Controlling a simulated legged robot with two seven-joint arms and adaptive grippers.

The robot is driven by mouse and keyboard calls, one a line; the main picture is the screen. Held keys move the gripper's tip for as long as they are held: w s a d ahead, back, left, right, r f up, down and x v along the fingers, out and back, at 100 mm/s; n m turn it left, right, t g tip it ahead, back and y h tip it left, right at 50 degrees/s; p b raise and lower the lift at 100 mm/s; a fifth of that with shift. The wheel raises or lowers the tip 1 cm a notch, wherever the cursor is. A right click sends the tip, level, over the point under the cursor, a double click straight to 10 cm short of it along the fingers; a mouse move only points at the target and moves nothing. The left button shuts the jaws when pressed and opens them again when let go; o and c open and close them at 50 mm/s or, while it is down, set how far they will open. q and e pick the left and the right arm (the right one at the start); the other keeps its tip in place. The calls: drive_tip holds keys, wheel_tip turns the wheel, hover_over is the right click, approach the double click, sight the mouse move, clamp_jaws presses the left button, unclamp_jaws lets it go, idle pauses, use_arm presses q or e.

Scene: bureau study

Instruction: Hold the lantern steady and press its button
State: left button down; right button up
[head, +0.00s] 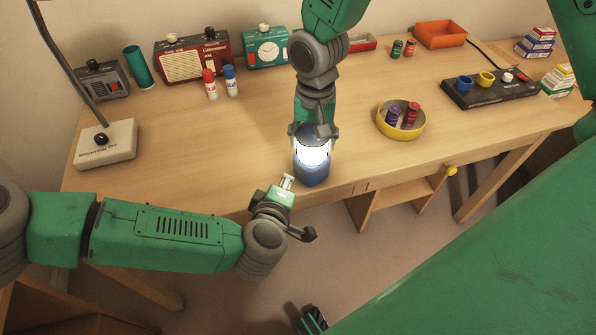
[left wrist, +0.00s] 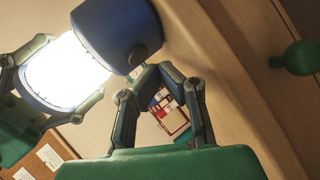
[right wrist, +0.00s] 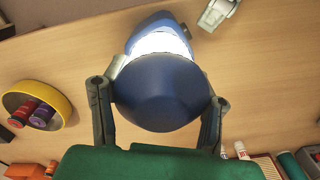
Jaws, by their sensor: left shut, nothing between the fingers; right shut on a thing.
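The lantern (head: 312,174) has a blue base and cap and a brightly lit white middle. It stands at the desk's front edge and appears upright. My right gripper (head: 315,134) comes from above and is shut around its upper part; the right wrist view shows the fingers on both sides of the blue cap (right wrist: 160,92). My left gripper (head: 287,183) is shut and empty, low in front of the lantern. In the left wrist view, its tips (left wrist: 148,74) are close to a dark round button (left wrist: 137,55) on the blue base (left wrist: 112,30). I cannot tell whether they touch.
A yellow bowl (head: 382,130) with two small spools stands right of the lantern. A lamp base (head: 106,145) is at the left, radios and bottles at the back, and a black control panel (head: 495,92) at the right.

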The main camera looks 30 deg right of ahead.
use_arm(q)
drive_tip(key=shift+s+a, duration=0.2)
drive_tip(key=shift+a, duration=1)
drive_tip(key=shift+s+a, duration=0.2)
drive_tip(key=shift+a, duration=1)
use_arm(e)
drive_tip(key=o, duration=1.5)
wheel_tip(320, 180, up, 12)
drive_tip(key=shift+f, duration=0.1)
